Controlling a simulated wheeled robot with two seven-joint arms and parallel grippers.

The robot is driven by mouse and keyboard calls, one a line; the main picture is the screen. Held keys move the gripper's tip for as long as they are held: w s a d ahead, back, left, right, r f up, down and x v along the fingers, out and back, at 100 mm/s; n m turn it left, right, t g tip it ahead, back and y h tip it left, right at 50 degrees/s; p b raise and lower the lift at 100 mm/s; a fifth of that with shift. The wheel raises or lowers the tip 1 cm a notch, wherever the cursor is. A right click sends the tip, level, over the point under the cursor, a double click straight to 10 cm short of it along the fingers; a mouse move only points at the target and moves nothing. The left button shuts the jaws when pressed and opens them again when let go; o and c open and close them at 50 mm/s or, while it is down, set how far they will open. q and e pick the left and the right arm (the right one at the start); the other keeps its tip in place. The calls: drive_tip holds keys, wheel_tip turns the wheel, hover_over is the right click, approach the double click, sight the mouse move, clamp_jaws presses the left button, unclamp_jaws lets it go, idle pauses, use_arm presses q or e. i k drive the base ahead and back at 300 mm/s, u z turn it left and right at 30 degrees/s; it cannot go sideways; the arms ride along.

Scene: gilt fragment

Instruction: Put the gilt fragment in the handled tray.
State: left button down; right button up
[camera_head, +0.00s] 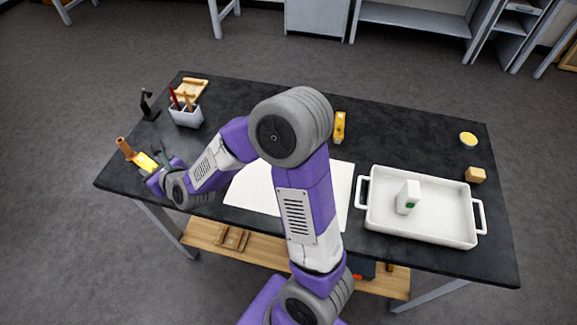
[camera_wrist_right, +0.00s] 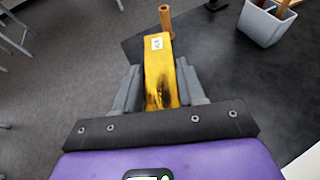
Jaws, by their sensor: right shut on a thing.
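The gilt fragment (camera_wrist_right: 160,70) looks like a yellow-gold block with a white label and dark smudges. My right gripper (camera_head: 157,164) is shut on it at the left end of the table. The fragment also shows in the head view (camera_head: 147,162), and the gripper's fingers flank it in the right wrist view (camera_wrist_right: 162,97). A brown cylindrical piece (camera_wrist_right: 166,20) shows at its far end; I cannot tell whether it is attached. The white handled tray (camera_head: 380,222) sits at the table's right side. My left gripper is not in view.
A white bottle (camera_head: 408,197) stands in the tray. Right of it are a wooden block (camera_head: 475,175) and a yellow tin (camera_head: 468,139). A tool cup (camera_head: 186,116) and black stand (camera_head: 148,104) are at left. A yellow item (camera_head: 340,126) lies behind a white sheet (camera_head: 255,190).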

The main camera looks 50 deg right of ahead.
sight(438, 221)
drive_tip(key=u, duration=0.1)
drive_tip(key=k, duration=1.2)
drive_tip(key=z, duration=1.85)
